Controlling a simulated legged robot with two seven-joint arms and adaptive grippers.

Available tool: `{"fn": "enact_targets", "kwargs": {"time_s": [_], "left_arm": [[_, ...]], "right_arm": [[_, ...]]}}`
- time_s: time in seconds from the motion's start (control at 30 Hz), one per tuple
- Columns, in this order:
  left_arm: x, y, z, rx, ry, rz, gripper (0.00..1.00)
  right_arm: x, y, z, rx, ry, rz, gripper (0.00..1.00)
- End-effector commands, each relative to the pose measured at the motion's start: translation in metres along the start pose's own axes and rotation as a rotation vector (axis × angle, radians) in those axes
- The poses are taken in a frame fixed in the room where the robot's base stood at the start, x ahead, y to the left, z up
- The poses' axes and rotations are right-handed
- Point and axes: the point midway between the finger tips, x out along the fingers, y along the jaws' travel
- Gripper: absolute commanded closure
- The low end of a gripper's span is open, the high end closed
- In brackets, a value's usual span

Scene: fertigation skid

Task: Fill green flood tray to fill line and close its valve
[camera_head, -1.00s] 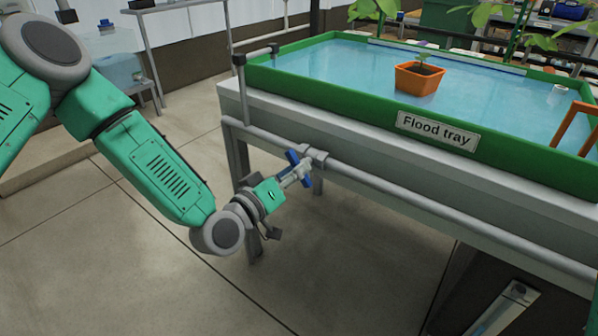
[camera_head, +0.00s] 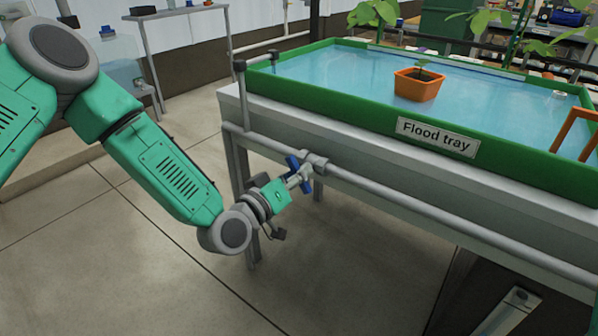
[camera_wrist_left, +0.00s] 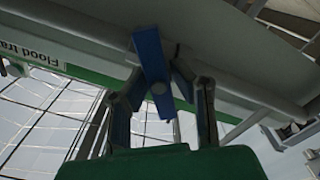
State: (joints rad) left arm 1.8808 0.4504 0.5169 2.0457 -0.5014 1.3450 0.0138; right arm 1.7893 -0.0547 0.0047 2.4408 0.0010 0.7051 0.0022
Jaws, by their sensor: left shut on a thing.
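The green flood tray (camera_head: 340,102) sits on a grey bench and holds a broad sheet of water. I cannot clearly make out a fill line. The valve's blue handle (camera_head: 293,163) is on the grey pipe along the bench's front; it also shows in the left wrist view (camera_wrist_left: 152,60), standing crosswise to the pipe. My left gripper (camera_head: 297,180) is at the valve, shut on the blue handle, with its fingers (camera_wrist_left: 157,88) on either side of it in the wrist view. My right gripper is not in view.
An orange pot (camera_head: 418,86) with a seedling stands in the water. An orange frame (camera_head: 577,128) is at the tray's right edge. The grey pipe (camera_head: 420,215) runs along the bench front. Open floor (camera_head: 120,275) lies at lower left.

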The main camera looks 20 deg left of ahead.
Motion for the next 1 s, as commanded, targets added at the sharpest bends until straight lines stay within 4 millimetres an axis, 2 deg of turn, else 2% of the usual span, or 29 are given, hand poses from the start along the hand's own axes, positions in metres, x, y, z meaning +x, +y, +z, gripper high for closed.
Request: {"fn": "enact_targets", "kwargs": {"time_s": [0.7,1.0], "left_arm": [[-0.001,0.001,0.002,0.495,-0.009,-0.004,1.0],[-0.002,-0.001,0.003,0.608,-0.01,-0.005,1.0]], "right_arm": [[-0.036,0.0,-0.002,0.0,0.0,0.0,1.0],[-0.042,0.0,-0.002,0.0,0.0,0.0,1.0]]}}
